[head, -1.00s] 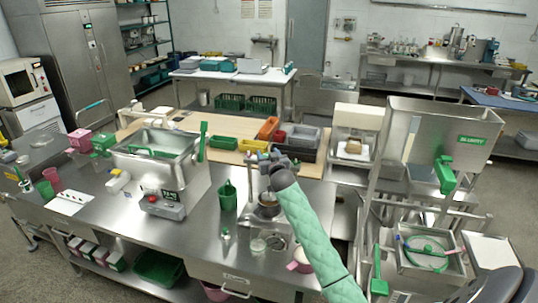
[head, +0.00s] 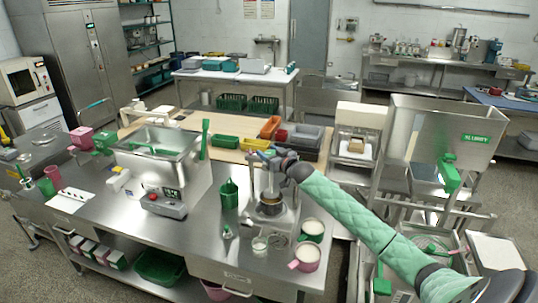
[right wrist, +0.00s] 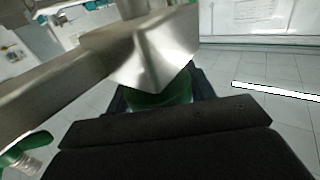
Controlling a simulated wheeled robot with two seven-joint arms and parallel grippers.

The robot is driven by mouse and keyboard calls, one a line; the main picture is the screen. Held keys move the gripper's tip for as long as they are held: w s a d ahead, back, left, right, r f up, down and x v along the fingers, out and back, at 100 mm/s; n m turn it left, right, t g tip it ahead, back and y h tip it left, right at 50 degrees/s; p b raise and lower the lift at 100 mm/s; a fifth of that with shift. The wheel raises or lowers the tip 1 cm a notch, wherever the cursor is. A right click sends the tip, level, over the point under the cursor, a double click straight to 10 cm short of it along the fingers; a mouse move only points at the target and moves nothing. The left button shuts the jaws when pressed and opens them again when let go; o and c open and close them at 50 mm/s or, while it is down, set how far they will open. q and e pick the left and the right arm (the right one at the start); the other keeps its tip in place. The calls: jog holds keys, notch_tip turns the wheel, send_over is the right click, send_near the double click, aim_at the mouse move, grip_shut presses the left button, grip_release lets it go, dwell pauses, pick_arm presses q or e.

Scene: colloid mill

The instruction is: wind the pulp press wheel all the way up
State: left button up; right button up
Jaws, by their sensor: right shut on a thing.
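The pulp press (head: 282,222) stands on the steel bench, right of centre, with a dark ring around its middle. My right gripper (head: 262,160) is at the top of the press. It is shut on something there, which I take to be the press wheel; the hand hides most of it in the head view. In the right wrist view a dark green piece (right wrist: 160,98) shows between the dark fingers, behind a bright steel part (right wrist: 155,55). How far up the press stands I cannot tell. My left gripper is not in view.
Pink (head: 306,257) and green (head: 313,229) cups with pale contents stand right of the press. A glass (head: 260,245) stands in front and a green jug (head: 229,194) to its left. A steel hopper machine (head: 440,130) stands right of the arm.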

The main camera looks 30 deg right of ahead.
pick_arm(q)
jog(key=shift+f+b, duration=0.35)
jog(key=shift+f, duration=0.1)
pick_arm(e)
jog(key=shift+n+y, duration=0.6)
jog(key=shift+y, duration=0.3)
jog(key=o, duration=1)
jog(key=shift+c, duration=0.2)
jog(key=shift+s+f+b, duration=0.2)
jog(key=shift+s+b, duration=0.15)
jog(key=shift+s, duration=0.1)
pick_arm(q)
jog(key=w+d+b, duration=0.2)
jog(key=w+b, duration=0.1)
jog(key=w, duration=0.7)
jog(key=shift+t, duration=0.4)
pick_arm(e)
jog(key=s+d, duration=0.1)
jog(key=s, duration=0.5)
jog(key=shift+s+d+r, duration=0.15)
jog(key=shift+s+d, duration=0.05)
jog(key=shift+s, duration=0.2)
jog(key=shift+d, duration=0.1)
